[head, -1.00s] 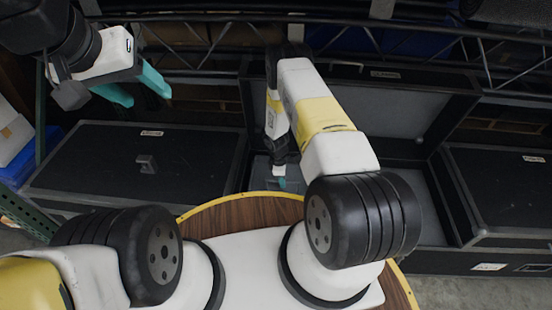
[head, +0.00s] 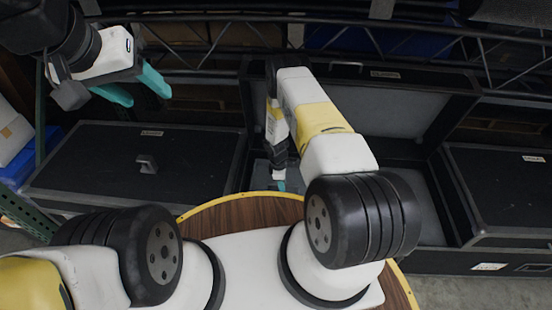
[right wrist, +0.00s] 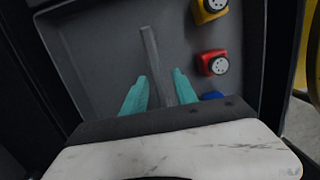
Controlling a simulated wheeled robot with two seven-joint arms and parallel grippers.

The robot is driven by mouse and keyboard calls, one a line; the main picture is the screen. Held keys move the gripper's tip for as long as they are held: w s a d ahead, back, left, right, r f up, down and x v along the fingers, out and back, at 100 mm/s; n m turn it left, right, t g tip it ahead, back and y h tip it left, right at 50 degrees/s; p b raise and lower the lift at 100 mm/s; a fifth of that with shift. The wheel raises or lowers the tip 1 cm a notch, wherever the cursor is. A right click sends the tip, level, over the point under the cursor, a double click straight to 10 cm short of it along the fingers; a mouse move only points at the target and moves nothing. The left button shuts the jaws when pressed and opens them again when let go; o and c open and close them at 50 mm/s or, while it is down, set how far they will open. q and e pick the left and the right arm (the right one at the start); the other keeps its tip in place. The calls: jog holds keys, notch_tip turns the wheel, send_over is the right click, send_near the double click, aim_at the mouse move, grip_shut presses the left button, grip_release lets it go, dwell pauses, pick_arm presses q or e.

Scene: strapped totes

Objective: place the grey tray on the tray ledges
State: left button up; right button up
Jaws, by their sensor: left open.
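The grey tray (right wrist: 100,55) fills much of the right wrist view, with a raised grey bar (right wrist: 152,52) running up its middle. It lies in the open black case, and only a small grey part (head: 260,172) shows in the head view. My right gripper (right wrist: 160,88) is open, its teal fingers on either side of the bar, with gaps showing. In the head view its fingertips (head: 281,186) are low in the case, partly hidden. My left gripper (head: 134,88) is open and empty at the upper left. I cannot make out the tray ledges.
Yellow (right wrist: 210,8), red (right wrist: 212,62) and blue (right wrist: 212,96) round-faced items sit along the tray's right side. The open case's lid (head: 395,108) stands behind. Closed black cases flank it at left (head: 90,165) and right (head: 505,185). A metal truss (head: 420,32) crosses the back.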

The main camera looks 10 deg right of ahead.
notch_tip(320, 180, up, 12)
jog(key=a, duration=0.1)
jog(key=shift+w+a, duration=0.2)
jog(key=shift+w, duration=0.05)
dwell(0.5)
